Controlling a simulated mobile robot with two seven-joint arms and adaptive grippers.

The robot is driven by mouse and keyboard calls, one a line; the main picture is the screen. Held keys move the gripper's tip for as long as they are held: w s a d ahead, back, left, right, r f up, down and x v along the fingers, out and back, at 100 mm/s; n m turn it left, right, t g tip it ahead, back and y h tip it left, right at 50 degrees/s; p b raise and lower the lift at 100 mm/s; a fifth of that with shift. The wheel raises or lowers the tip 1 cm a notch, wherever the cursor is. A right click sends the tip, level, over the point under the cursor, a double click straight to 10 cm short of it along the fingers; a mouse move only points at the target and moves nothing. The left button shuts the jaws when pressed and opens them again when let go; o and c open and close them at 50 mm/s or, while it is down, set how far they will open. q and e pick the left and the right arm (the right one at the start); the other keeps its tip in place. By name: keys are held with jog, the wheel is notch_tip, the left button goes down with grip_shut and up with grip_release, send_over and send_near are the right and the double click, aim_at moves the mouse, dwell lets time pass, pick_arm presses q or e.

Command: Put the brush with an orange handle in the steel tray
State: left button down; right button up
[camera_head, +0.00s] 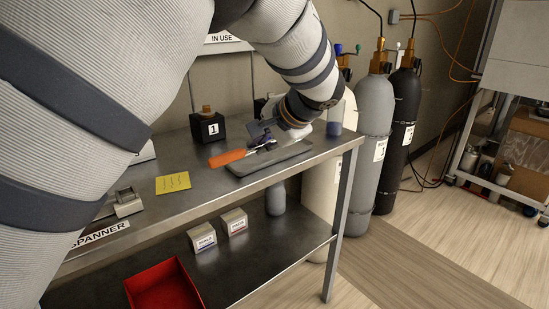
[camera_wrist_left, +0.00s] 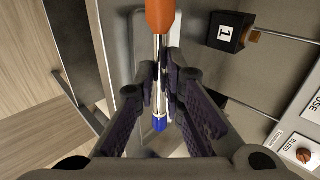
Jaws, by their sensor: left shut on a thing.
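The brush has an orange handle (camera_head: 227,157), which sticks out to the left of my left gripper (camera_head: 263,143) in the head view. In the left wrist view the orange handle (camera_wrist_left: 160,15) is at the top, with a metal shaft and a blue end (camera_wrist_left: 160,124) below. My left gripper (camera_wrist_left: 160,88) is shut on the shaft. The flat grey steel tray (camera_head: 284,160) lies on the bench's right end, beneath the gripper. The brush is over the tray, the handle reaching past its left edge. I cannot tell whether it touches. My right gripper is not in view.
A black block marked 1 (camera_head: 207,127) stands at the back of the bench (camera_head: 190,200). A yellow note (camera_head: 173,183) lies left of the tray. A blue-and-white container (camera_head: 335,121) stands behind the tray. A red bin (camera_head: 163,290) and small boxes sit on the lower shelf.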

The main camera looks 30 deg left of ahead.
pick_arm(q)
jog(key=f, duration=0.4)
jog(key=shift+a+f+b, duration=0.1)
jog(key=shift+a+b, duration=0.2)
jog(key=shift+a, duration=0.05)
jog(key=shift+f, duration=0.35)
jog(key=c, duration=1.7)
grip_release()
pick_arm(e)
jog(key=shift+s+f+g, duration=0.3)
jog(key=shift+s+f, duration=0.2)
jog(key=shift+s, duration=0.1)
